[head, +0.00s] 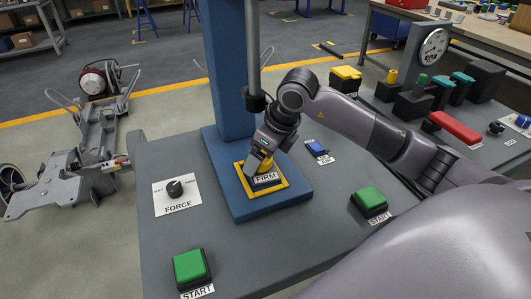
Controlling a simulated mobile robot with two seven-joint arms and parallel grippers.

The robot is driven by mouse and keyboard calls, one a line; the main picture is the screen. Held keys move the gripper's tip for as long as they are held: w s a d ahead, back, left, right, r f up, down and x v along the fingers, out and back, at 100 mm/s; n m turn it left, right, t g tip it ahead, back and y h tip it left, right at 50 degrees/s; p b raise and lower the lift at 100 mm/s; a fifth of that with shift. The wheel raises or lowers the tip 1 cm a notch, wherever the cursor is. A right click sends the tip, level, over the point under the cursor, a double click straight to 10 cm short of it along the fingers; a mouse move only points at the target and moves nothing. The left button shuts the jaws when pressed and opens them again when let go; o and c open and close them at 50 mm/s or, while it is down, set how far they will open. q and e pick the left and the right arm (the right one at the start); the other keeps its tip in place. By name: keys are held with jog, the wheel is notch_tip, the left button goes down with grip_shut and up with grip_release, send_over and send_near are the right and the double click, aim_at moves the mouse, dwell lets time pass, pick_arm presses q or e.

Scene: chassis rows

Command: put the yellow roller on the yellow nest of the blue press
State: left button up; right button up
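The blue press (229,75) stands on the grey bench, with a blue base plate and a grey vertical rod above it. Its yellow nest (278,190) is a square yellow frame on the base plate, with a label reading FIRM. My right gripper (260,166) comes in from the right and points down at the nest. The yellow roller (266,164) shows between its fingers, which appear shut on it. The roller is low over the nest; whether it touches is hidden by the fingers. My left gripper is not in view.
A FORCE dial (175,189) sits left of the press. Green START buttons stand at the front left (190,267) and right (369,199). A blue switch (317,148) lies right of the nest. The press rod's black end (256,103) hangs close to my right wrist.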

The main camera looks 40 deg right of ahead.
aim_at(247, 177)
jog(key=a, duration=0.1)
jog(key=s+a, duration=0.1)
jog(key=a+f+n, duration=0.1)
jog(key=shift+s+a+f+y, duration=0.1)
jog(key=shift+s+a+y, duration=0.15)
jog(key=shift+y, duration=0.15)
jog(key=shift+m+h, duration=0.3)
jog(key=d+r, duration=0.1)
jog(key=r, duration=0.1)
jog(key=d+r, duration=0.2)
jog(key=r, duration=0.1)
jog(key=shift+r, duration=0.35)
jog(key=shift+d+r, duration=0.4)
jog(key=shift+r, duration=0.25)
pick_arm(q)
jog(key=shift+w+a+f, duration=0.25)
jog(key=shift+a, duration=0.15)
pick_arm(e)
jog(key=shift+d, duration=0.15)
